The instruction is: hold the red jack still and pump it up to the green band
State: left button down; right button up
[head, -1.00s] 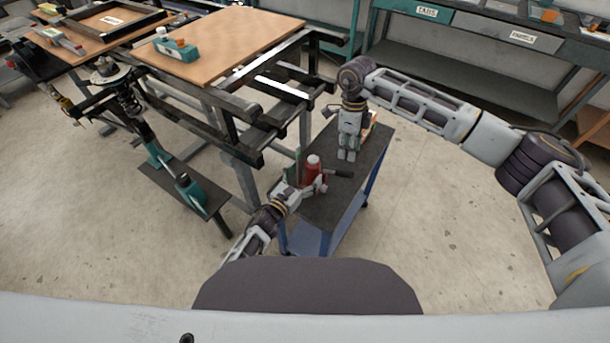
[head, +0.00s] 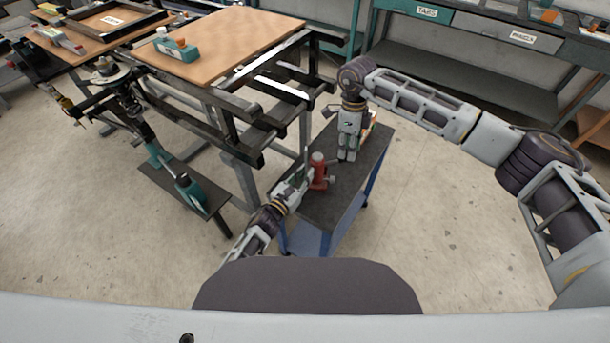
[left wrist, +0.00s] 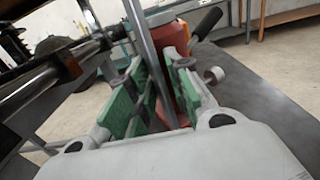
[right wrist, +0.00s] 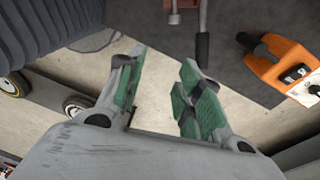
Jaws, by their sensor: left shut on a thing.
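The red jack (head: 318,172) stands upright on the dark top of a small blue trolley. My left gripper (head: 304,178) is at its left side, with the jaws shut on it. In the left wrist view, the red jack body (left wrist: 165,88) shows between and behind the green-padded fingers (left wrist: 150,72), and a steel bar crosses in front of it. The jack's black handle grip (left wrist: 207,22) points away; it also shows in the right wrist view (right wrist: 203,50). My right gripper (head: 347,155) is open and empty above the trolley, beside the jack (right wrist: 175,8). I cannot make out the green band.
The trolley top (head: 325,208) is bare at the near end. An orange item (right wrist: 280,62) lies on it beside my right gripper. A steel frame bench with a wooden top (head: 225,45) stands left of the trolley.

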dwell(0.6)
dwell(0.3)
jog(key=shift+c, duration=0.3)
dwell(0.6)
jog(key=shift+f, duration=0.2)
jog(key=c, duration=0.5)
jog(key=shift+s+d+f, duration=0.15)
jog(key=shift+s+f, duration=0.05)
jog(key=shift+f, duration=0.1)
jog(key=shift+c, duration=1.1)
jog(key=shift+m+g, duration=0.5)
jog(key=s+d+f, duration=0.1)
jog(key=d, duration=0.1)
jog(key=s+d+f, duration=0.1)
jog(key=d, duration=0.2)
jog(key=s+d+f, duration=0.1)
jog(key=d, duration=0.1)
jog(key=shift+d+f, duration=0.25)
jog(key=shift+f, duration=0.15)
grip_shut()
jog(key=a+r+n+t+y, duration=0.1)
jog(key=a+r+n+t, duration=0.1)
jog(key=a+r, duration=0.1)
jog(key=shift+w+r+t+y, duration=0.1)
jog(key=shift+r+t+y, duration=0.1)
jog(key=shift+t+y, duration=0.2)
